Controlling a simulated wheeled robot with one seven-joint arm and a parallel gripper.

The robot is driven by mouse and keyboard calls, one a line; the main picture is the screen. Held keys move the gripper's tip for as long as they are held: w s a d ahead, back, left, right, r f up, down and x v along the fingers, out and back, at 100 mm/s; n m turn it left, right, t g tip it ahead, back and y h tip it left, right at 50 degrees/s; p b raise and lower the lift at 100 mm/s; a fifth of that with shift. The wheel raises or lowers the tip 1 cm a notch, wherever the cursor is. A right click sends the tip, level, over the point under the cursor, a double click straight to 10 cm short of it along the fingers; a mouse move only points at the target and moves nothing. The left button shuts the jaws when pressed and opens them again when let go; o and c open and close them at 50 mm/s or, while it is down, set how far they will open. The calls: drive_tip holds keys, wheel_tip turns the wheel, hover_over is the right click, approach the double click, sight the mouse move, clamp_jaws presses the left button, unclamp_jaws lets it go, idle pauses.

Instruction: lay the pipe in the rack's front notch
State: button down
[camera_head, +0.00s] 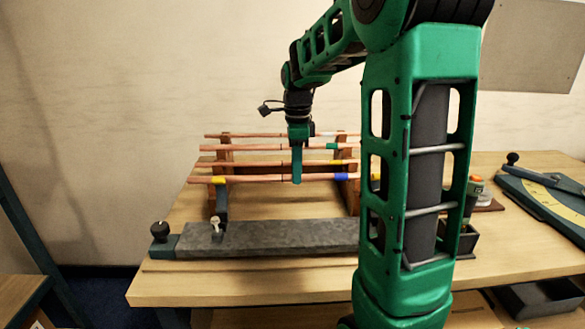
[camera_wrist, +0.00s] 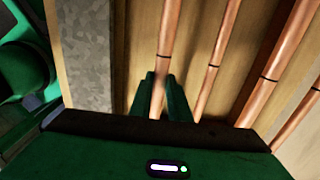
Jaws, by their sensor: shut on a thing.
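In the wrist view the pipe (camera_wrist: 167,45) passes between the two green fingers (camera_wrist: 160,92). The wooden rack (camera_head: 225,155) has two uprights, and several other copper pipes lie across it behind the held one. I cannot tell whether the held pipe touches the front notch or hangs just above it. My arm hides the pipe's right part.
A grey slab (camera_head: 275,237) lies along the bench (camera_head: 240,288) in front of the rack, with a small clamp (camera_head: 216,228) on it. A black knob (camera_head: 160,230) stands at its left end. A green plate with a yellow scale (camera_head: 555,190) is at the right.

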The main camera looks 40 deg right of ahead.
drive_tip(key=c, duration=1.3)
unclamp_jaws()
drive_tip(key=shift+o, duration=0.2)
drive_tip(key=shift+r, duration=3.55)
drive_tip(key=s+a+f+n, duration=0.2)
drive_tip(key=s+f+n, duration=0.2)
drive_tip(key=s, duration=0.5)
drive_tip(key=s+a+f+n, duration=0.1)
drive_tip(key=s+f+n, duration=0.3)
drive_tip(key=s+n, duration=0.4)
drive_tip(key=s+a+f+n, duration=0.2)
drive_tip(key=s+f+n, duration=0.2)
drive_tip(key=s, duration=0.6)
drive_tip(key=shift+a+f+n, duration=0.15)
drive_tip(key=shift+n, duration=0.45)
drive_tip(key=shift+a+f+n, duration=0.1)
drive_tip(key=shift+a+n, duration=0.05)
drive_tip(key=shift+n, duration=0.45)
